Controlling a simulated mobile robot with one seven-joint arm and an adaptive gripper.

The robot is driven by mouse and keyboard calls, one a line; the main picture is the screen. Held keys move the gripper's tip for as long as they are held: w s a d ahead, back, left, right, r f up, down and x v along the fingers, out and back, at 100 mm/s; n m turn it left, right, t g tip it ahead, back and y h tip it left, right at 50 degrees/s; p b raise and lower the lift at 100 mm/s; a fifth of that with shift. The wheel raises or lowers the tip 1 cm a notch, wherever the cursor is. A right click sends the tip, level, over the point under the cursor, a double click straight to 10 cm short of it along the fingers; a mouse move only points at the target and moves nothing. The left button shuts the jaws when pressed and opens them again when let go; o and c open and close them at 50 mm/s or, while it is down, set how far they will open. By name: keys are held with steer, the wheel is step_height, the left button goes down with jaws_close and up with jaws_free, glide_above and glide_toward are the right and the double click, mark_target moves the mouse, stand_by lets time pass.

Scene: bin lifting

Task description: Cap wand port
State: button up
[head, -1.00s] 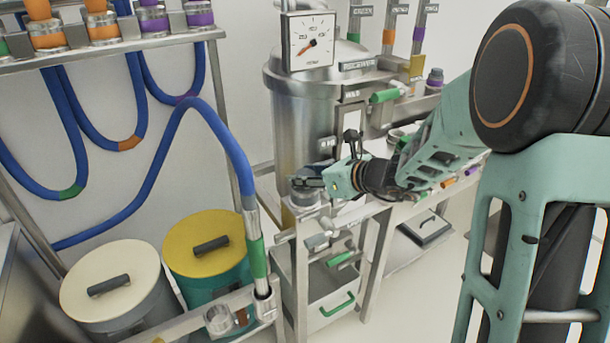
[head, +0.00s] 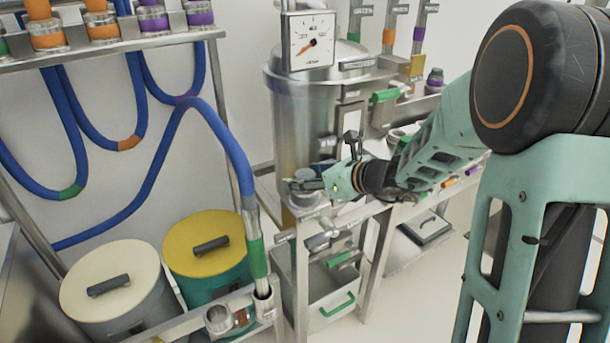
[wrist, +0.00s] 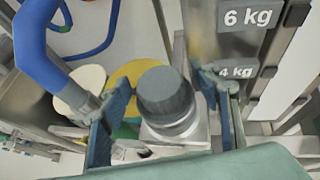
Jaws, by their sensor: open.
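A dark grey round cap (wrist: 165,92) sits on a metal collar (wrist: 172,125) in the wrist view. In the head view the cap (head: 305,192) is small and partly hidden by my fingers, at the front of the steel vessel. My gripper (wrist: 165,105) is open, with one blue finger on each side of the cap and visible gaps between. It also shows in the head view (head: 304,184), reaching in from the right. I cannot tell whether the collar is the wand port. A wand with a green band (head: 257,258) hangs from a blue hose and stands in a holder.
The steel vessel (head: 300,125) with a dial gauge (head: 312,42) stands behind my gripper. A cream-lidded bin (head: 110,295) and a yellow-lidded bin (head: 205,235) stand at the left. An empty metal cup (head: 218,319) is beside the wand. A green-handled drawer (head: 337,304) is below.

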steer(key=v, duration=1.2)
